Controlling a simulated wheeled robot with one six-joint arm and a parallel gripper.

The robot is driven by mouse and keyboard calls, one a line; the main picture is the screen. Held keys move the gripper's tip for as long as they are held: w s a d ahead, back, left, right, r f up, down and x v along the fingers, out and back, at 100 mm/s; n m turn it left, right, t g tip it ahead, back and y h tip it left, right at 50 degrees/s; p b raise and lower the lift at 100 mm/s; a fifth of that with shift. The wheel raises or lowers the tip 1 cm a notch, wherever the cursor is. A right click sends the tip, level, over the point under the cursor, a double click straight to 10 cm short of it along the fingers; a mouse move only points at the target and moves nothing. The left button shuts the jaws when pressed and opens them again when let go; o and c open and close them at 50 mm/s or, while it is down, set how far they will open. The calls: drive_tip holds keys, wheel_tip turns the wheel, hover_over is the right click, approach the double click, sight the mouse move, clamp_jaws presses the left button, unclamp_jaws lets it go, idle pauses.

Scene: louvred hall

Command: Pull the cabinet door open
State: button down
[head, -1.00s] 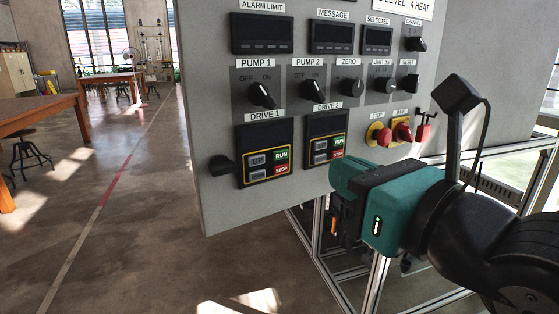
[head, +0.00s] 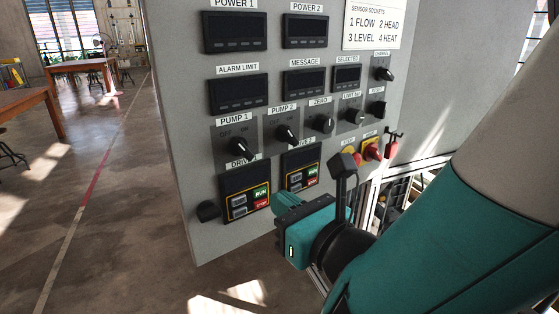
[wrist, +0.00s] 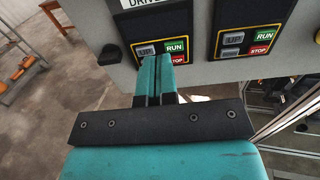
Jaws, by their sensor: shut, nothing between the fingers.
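The cabinet door appears to be the grey control panel (head: 175,150) that fills the middle of the head view. I cannot tell whether it is ajar. A black knob (head: 208,211) sticks out near its lower left edge, and it also shows in the wrist view (wrist: 112,53). My teal gripper (head: 285,203) is in front of the panel's lower part, to the right of the knob. In the wrist view its fingers (wrist: 156,62) are together and empty, overlapping the DRIVE 1 unit (wrist: 170,42). The knob is left of the fingertips and apart from them.
The panel carries switches, displays, a red stop button and a red-yellow switch (head: 371,151). A metal frame (head: 412,180) stands below and right of it. Open concrete floor (head: 110,220) lies to the left, with orange tables (head: 30,105) farther off.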

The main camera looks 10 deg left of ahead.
sight(251, 178)
drive_tip(key=p+x, duration=0.5)
drive_tip(key=shift+w+r, duration=0.15)
drive_tip(key=shift+r, duration=0.2)
drive_tip(key=shift+p+x, duration=0.8)
drive_tip(key=shift+w+a+f, duration=0.1)
drive_tip(key=shift+a+f, duration=0.05)
drive_tip(key=shift+f, duration=0.15)
